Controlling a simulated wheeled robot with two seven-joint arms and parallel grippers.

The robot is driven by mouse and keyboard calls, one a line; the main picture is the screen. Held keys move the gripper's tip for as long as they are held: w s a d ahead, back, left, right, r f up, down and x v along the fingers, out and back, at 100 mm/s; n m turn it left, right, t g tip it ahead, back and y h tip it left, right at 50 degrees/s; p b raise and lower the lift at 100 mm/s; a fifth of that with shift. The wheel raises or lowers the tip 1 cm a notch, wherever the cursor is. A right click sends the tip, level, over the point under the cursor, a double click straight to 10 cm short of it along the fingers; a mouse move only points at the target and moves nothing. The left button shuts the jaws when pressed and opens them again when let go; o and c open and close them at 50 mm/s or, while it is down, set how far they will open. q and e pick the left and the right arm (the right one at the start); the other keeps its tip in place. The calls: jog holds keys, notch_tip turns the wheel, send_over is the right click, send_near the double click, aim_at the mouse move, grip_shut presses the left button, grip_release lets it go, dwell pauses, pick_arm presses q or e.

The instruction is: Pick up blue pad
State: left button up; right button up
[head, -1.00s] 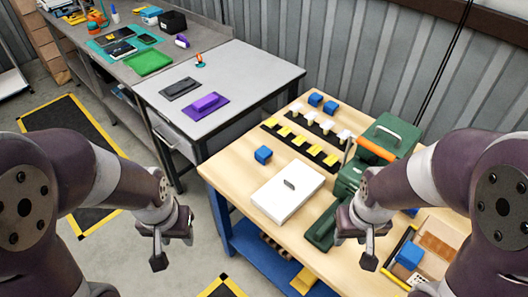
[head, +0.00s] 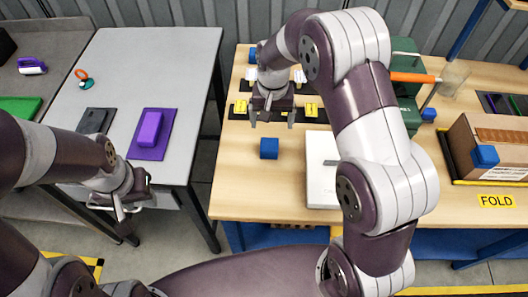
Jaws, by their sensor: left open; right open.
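Small blue blocks are the only blue pad-like items I see. One blue block (head: 269,148) lies alone on the wooden bench, left of a white lidded box. Another blue block (head: 485,156) sits at the open carton, one (head: 428,114) is by the green machine, and one (head: 253,55) is partly hidden behind my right arm. My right gripper (head: 271,120) is open and empty, its fingers pointing down, just beyond the lone block in the picture; its height above the bench is hard to judge. My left gripper (head: 121,210) is open and empty at the grey table's front edge.
The white box (head: 322,172) is partly hidden by my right arm. Yellow clips (head: 311,107) on dark strips lie around my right gripper. The grey table (head: 185,85) holds a purple block (head: 150,128) on a purple plate. The bench's (head: 235,190) front left is clear.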

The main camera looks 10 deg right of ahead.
aim_at(270, 146)
jog(key=f, duration=0.4)
jog(key=f+p, duration=0.1)
jog(key=f, duration=0.3)
jog(key=f+p, duration=0.1)
jog(key=f, duration=0.4)
jog(key=shift+w+a, duration=0.2)
jog(key=shift+w, duration=0.05)
jog(key=shift+f, duration=0.25)
jog(key=c, duration=0.8)
